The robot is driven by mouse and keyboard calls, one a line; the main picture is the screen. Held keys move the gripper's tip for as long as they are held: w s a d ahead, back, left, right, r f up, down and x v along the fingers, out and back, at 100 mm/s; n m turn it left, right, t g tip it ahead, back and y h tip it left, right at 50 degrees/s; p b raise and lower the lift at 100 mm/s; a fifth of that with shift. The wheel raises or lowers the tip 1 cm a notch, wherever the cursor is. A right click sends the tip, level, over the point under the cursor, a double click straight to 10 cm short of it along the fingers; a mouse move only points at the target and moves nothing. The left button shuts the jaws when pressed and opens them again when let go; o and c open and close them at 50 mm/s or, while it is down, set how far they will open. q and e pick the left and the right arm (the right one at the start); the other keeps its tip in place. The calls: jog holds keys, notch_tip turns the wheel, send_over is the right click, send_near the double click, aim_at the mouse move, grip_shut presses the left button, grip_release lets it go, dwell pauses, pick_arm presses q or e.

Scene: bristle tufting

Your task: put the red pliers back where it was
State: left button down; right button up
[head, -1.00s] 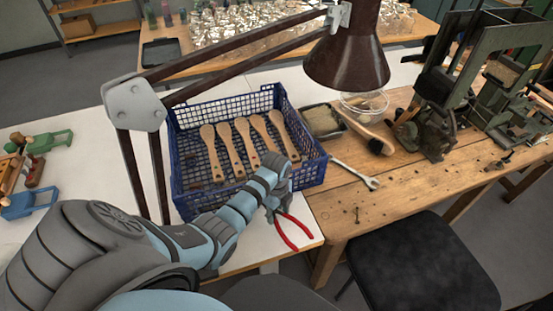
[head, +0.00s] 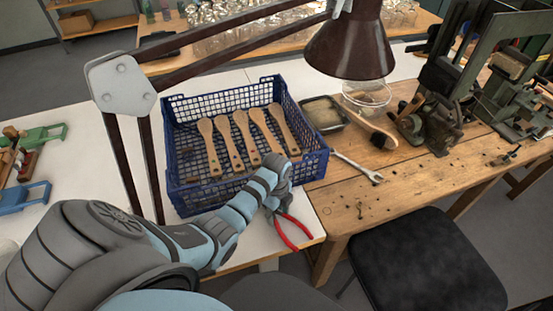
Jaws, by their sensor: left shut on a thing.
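The red pliers (head: 294,233) show their two red handles over the front right corner of the white table (head: 265,252). My left gripper (head: 279,204) is shut on the pliers near their head, just in front of the blue crate's front right corner. The wrist partly hides the gripper, and the pliers' jaws are hard to make out. I cannot tell whether the pliers touch the table. My right gripper is not in view.
A blue mesh crate (head: 189,195) holds several wooden brush handles. A wrench (head: 358,168), a brush (head: 371,127) and a dark tray (head: 341,116) are on the wooden bench (head: 420,165). A lamp (head: 349,48) hangs above. A black stool (head: 425,262) stands in front.

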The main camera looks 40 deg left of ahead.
aim_at(276, 215)
pick_arm(q)
jog(key=shift+f, duration=0.25)
jog(key=c, duration=0.9)
grip_release()
notch_tip(276, 215, up, 12)
